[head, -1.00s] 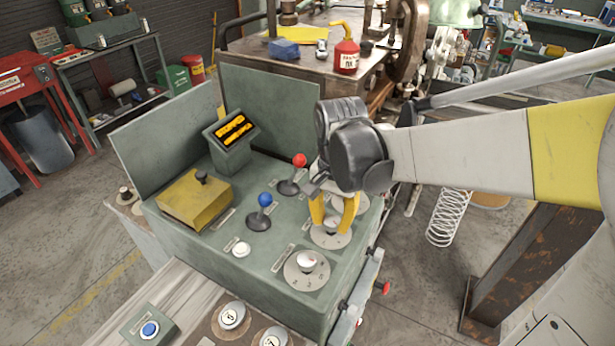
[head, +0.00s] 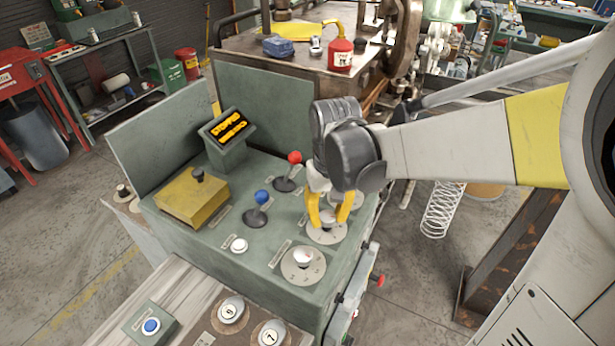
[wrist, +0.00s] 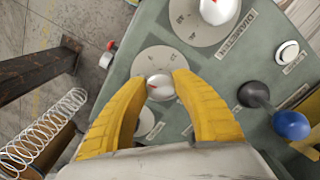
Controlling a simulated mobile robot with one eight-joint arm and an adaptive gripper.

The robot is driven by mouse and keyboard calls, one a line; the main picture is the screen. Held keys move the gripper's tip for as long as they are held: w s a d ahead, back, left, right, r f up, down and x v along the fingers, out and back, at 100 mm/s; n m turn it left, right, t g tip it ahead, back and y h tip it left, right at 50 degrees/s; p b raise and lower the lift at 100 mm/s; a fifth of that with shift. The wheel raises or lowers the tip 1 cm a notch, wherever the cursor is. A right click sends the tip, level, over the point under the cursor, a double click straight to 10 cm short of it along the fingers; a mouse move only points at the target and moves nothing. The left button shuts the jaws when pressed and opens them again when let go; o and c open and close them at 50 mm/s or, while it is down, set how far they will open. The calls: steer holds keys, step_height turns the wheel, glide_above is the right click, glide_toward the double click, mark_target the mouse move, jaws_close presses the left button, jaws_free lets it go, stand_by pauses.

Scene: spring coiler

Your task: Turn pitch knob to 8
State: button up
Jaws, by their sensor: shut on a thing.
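My gripper (head: 328,214) reaches down over the green control panel (head: 215,240), its yellow fingers shut on the middle white knob. The near dial's white knob (head: 304,258) stands free. In the wrist view that dial (wrist: 195,15) has the label DIAMETER beside it. A third dial (head: 352,200) is partly hidden behind my fingers.
A red-topped lever (head: 294,158) and a blue-topped lever (head: 262,197) stand left of my gripper. A white button (head: 239,245), a yellow box (head: 193,198) and a display (head: 228,127) reading STOPPED are also on the panel. A coil spring (head: 441,208) hangs at right.

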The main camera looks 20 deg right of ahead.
mark_target(328, 216)
steer(key=shift+n, duration=1.9)
steer(key=o, duration=1.2)
steer(key=shift+r, duration=0.15)
step_height(328, 216, up, 12)
steer(key=shift+f, duration=0.1)
